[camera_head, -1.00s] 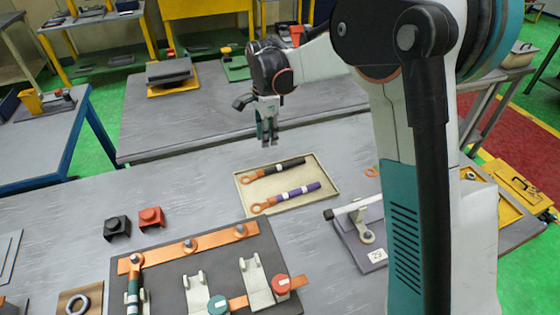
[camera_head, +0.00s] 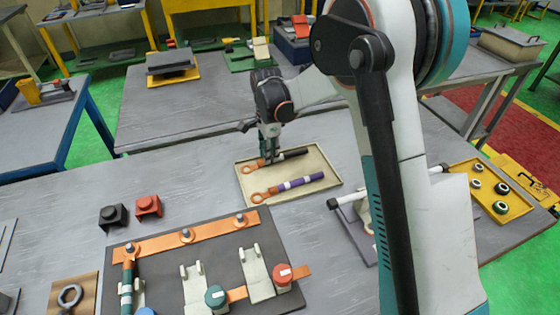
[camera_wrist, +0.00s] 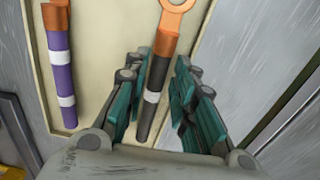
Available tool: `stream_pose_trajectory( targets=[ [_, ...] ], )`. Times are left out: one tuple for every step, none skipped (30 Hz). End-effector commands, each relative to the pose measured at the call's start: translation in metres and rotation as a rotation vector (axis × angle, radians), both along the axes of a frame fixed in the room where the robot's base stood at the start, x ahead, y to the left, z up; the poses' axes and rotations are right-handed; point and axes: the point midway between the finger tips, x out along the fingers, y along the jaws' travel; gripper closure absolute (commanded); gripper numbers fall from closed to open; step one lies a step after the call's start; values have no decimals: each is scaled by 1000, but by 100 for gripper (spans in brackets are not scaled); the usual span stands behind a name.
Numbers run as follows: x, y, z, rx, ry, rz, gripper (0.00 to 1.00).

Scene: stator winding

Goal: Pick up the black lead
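The black lead (camera_head: 293,154) lies in the beige tray (camera_head: 329,190), with its copper ring end to the left and a white band on its black sleeve. In the wrist view the black lead (camera_wrist: 157,75) lies between the two finger sets of my gripper (camera_wrist: 160,105). The fingers are spread, with a visible gap on the right side and a smaller one on the left. In the head view my gripper (camera_head: 269,152) points down over the lead and hides part of it. The purple lead (camera_head: 306,181) lies in front of it in the same tray.
A dark fixture board (camera_head: 215,250) with a copper bar and clamps stands at the front. Black (camera_head: 113,215) and red (camera_head: 148,206) blocks sit left of the tray. A small stand (camera_head: 352,204) and a yellow tray (camera_head: 490,170) are to the right.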

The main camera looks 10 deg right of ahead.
Motion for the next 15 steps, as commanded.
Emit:
stream_pose_trajectory(
  targets=[
    [0, 0, -11, 0, 0, 0, 76],
    [0, 0, -15, 0, 0, 0, 76],
    [0, 0, -19, 0, 0, 0, 76],
    [0, 0, -21, 0, 0, 0, 76],
    [0, 0, -22, 0, 0, 0, 76],
    [0, 0, -22, 0, 0, 0, 76],
    [0, 0, -22, 0, 0, 0, 76],
    [0, 0, -22, 0, 0, 0, 76],
    [0, 0, -21, 0, 0, 0, 76],
    [0, 0, -21, 0, 0, 0, 76],
    [0, 0, -21, 0, 0, 0, 76],
    [0, 0, -21, 0, 0, 0, 82],
    [0, 0, -21, 0, 0, 0, 89],
    [0, 0, -21, 0, 0, 0, 96],
    [0, 0, -21, 0, 0, 0, 100]
  ],
)
